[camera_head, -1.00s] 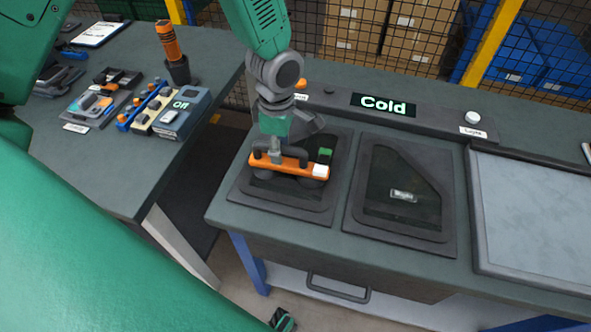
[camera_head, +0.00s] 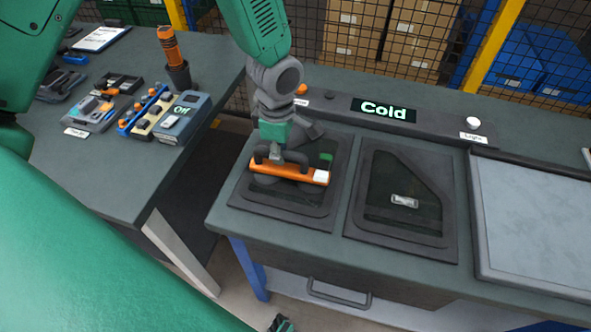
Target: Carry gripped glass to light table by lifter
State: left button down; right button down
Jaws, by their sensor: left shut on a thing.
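My left gripper (camera_head: 276,155) points down and is shut on the handle of the orange suction lifter (camera_head: 289,172). The lifter has a white end and dark cups below. It sits over the left black frame (camera_head: 306,213) on the bench; the glass under it is dark and mostly hidden, so I cannot tell whether the cups touch it. The light table (camera_head: 533,225), a pale grey panel in a dark border, lies at the right of the bench, below the "Light" label.
A second black frame (camera_head: 400,245) with a dark cut-corner pane and small label lies between lifter and light table. A raised rail behind carries a "Cold" display (camera_head: 384,109) and a white knob (camera_head: 473,123). A side table at left holds a device reading "Off" (camera_head: 184,118).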

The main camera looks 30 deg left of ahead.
pick_arm(q)
jog(key=shift+w+r, duration=0.1)
jog(key=shift+w, duration=0.05)
jog(key=shift+w+r+p, duration=0.1)
jog(key=shift+r+p, duration=0.4)
jog(key=shift+p, duration=0.1)
jog(key=shift+r+p, duration=2.85)
jog(key=shift+r, duration=0.35)
jog(key=shift+r+p, duration=0.85)
jog(key=shift+r, duration=0.25)
jog(key=shift+d, duration=0.15)
jog(key=w+d, duration=0.3)
jog(key=d, duration=1)
jog(key=shift+w+d, duration=0.15)
jog(key=shift+d, duration=0.15)
